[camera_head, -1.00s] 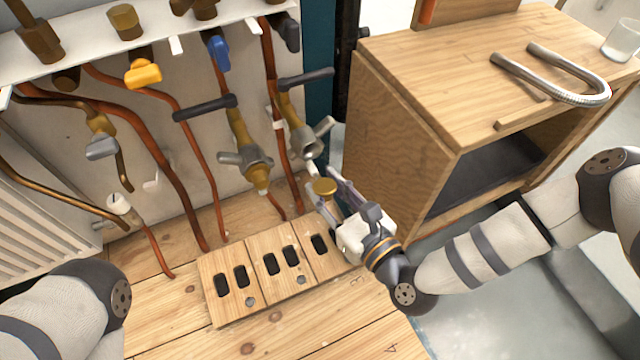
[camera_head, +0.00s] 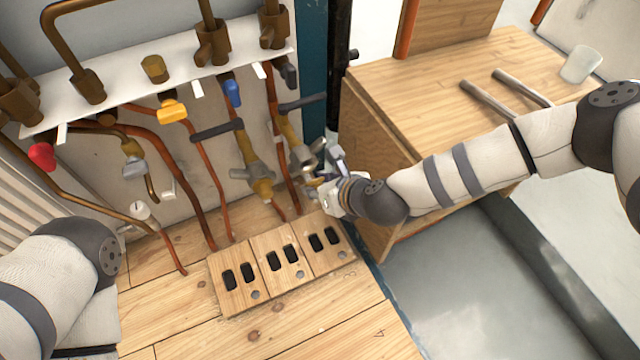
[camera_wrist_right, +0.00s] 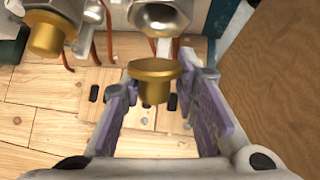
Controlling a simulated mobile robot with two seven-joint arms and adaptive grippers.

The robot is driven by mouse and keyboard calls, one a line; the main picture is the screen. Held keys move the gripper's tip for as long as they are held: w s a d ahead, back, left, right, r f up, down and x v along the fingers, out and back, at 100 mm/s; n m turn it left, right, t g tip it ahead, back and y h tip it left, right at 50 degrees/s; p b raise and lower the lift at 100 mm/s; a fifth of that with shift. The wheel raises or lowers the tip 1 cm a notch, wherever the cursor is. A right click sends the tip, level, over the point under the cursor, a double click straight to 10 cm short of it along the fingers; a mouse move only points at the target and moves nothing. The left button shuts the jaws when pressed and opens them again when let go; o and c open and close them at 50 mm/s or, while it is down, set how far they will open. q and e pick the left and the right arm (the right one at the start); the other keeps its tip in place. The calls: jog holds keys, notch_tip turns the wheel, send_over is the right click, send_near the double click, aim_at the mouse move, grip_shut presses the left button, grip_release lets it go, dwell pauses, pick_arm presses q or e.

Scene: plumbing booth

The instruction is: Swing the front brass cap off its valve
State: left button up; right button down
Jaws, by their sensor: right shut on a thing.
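The brass cap (camera_wrist_right: 154,72) sits between the two fingers of my right gripper (camera_head: 322,178), which is shut on it. In the wrist view the cap has a wide round rim and a narrower body below. The right valve (camera_wrist_right: 165,42) shows just beyond the cap; I cannot tell whether they touch. In the head view my gripper hides much of this valve's lower end, and the cap is hardly visible. The left valve (camera_head: 257,176) has a brass end (camera_wrist_right: 45,38) in the wrist view. My left forearm is at the lower left; its gripper is out of view.
A slotted wooden block (camera_head: 282,265) lies on the plank floor below the valves. Copper pipes (camera_head: 202,175) run down the wall beside them. The planks at the front are clear.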

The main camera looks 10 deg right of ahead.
jog(key=shift+s+a+r, duration=0.15)
jog(key=shift+s+a, duration=0.1)
jog(key=shift+a, duration=0.3)
jog(key=c, duration=1.4)
grip_release()
jog(key=shift+w+d, duration=0.15)
jog(key=shift+d, duration=0.1)
jog(key=v, duration=1.2)
jog(key=shift+w, duration=0.15)
jog(key=shift+r, duration=0.1)
